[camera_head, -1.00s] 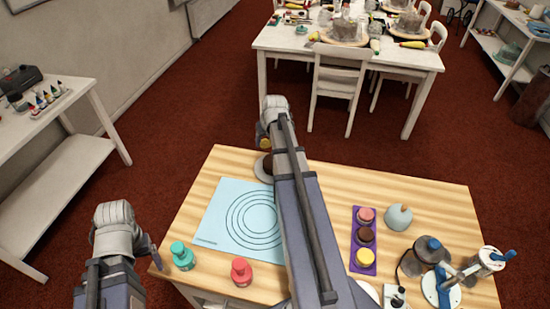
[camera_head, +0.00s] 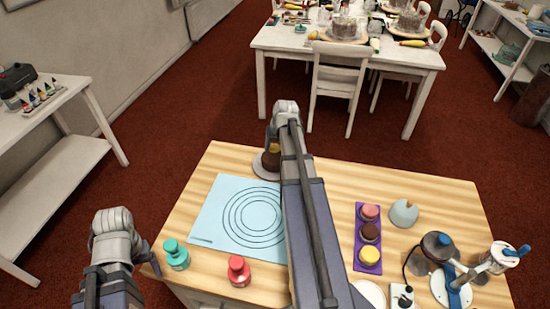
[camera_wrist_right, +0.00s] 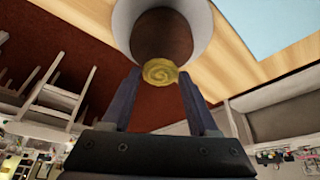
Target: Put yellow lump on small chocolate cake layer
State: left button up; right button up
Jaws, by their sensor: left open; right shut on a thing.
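My right gripper (camera_head: 273,143) is over the far edge of the wooden table. In the right wrist view the right gripper (camera_wrist_right: 160,76) is shut on the yellow lump (camera_wrist_right: 160,71), a swirled disc between its fingertips. The small chocolate cake layer (camera_wrist_right: 161,37) is directly beyond the lump, on a pale round stand (camera_wrist_right: 201,20). Whether lump and cake touch I cannot tell. In the head view the cake (camera_head: 271,161) and stand (camera_head: 260,171) are partly hidden by my right arm. My left gripper (camera_head: 150,257) is open and empty beside the table's left edge.
A light blue mat with circles (camera_head: 215,210) lies left of my right arm. Green (camera_head: 176,256) and red (camera_head: 239,270) bottles stand in front. A purple tray (camera_head: 360,238) holds pink, brown and yellow pieces. A grey dome (camera_head: 403,213) and blue-handled devices (camera_head: 455,285) are at right.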

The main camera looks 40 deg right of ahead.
aim_at(276, 150)
jog(key=shift+f+b, duration=1.8)
jog(key=shift+f, duration=0.2)
jog(key=o, duration=1.3)
jog(key=shift+r, duration=0.15)
jog(key=p+v, duration=1.1)
jog(key=v, duration=0.1)
jog(key=shift+r, duration=0.15)
jog(key=shift+w, duration=0.1)
